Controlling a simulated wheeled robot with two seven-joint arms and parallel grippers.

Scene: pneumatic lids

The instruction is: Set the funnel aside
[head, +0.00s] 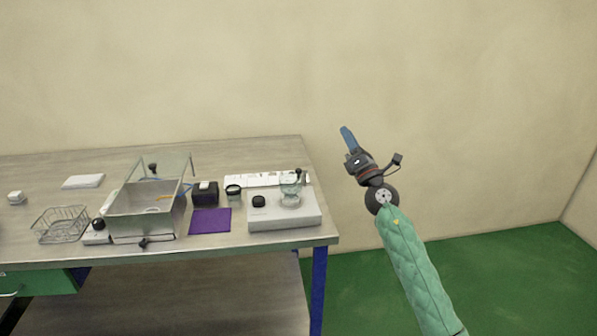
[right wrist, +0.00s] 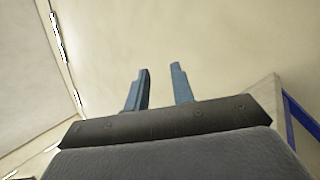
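A clear, greenish glass piece that looks like the funnel (head: 291,178) sits on a glass jar (head: 290,199) on a light grey platform (head: 262,224) at the table's right end. The two are small and hard to tell apart. My right gripper (head: 348,140) is raised in the air to the right of the table, well apart from the funnel. In the right wrist view its two blue fingers (right wrist: 160,88) stand apart with nothing between them. My left gripper is not in view.
A black knob-like lid (head: 258,201) lies on the platform, left of the jar. A purple mat (head: 210,221), black box (head: 205,194), small dark-lidded jar (head: 233,191), metal basin (head: 143,226) and wire basket (head: 60,226) stand further left on the table (head: 230,151).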

